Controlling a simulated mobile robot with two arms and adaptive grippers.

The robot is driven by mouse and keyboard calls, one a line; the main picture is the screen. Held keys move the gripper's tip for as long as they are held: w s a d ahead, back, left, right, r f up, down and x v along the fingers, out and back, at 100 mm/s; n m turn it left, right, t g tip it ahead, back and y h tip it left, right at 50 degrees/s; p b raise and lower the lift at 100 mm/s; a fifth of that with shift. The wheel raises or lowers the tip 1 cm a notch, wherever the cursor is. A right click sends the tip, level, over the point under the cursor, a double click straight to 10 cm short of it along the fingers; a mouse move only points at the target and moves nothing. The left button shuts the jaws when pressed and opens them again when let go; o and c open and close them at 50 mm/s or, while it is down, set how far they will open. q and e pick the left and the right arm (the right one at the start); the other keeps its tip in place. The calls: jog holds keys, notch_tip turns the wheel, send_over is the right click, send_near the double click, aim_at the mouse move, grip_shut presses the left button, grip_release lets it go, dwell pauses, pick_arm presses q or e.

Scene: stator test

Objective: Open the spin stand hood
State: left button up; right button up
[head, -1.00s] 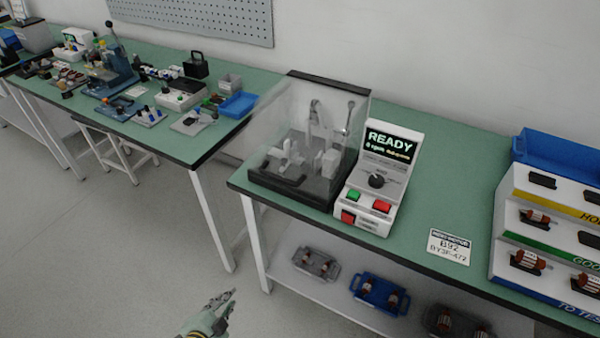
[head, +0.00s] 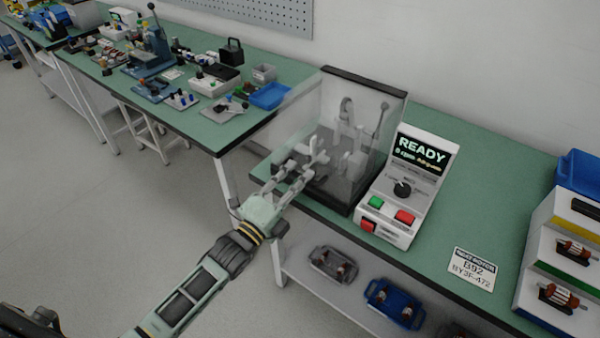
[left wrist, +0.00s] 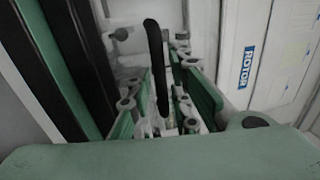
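The spin stand's clear hood (head: 378,98), with a dark upper edge, stands down over the grey fixture on the green bench. Beside it is the control box (head: 400,190), whose screen reads READY. My left gripper (head: 314,160) is at the hood's front left side and covers part of it. In the left wrist view its fingers (left wrist: 162,85) are apart, with green pads facing each other. A dark upright bar (left wrist: 154,60) shows between them; I cannot tell whether it is touched or is part of the hood. My right gripper is not in view.
A white rack with rotors (head: 562,250) and a blue bin (head: 580,172) stand at the right. A label card (head: 473,268) lies on the bench. Trays (head: 392,302) sit on the shelf below. Another bench (head: 190,118) with tools is at the left.

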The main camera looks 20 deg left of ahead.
pick_arm(q)
jog(key=shift+w+d+r, duration=0.1)
jog(key=shift+w+d, duration=0.05)
jog(key=shift+w, duration=0.4)
grip_shut()
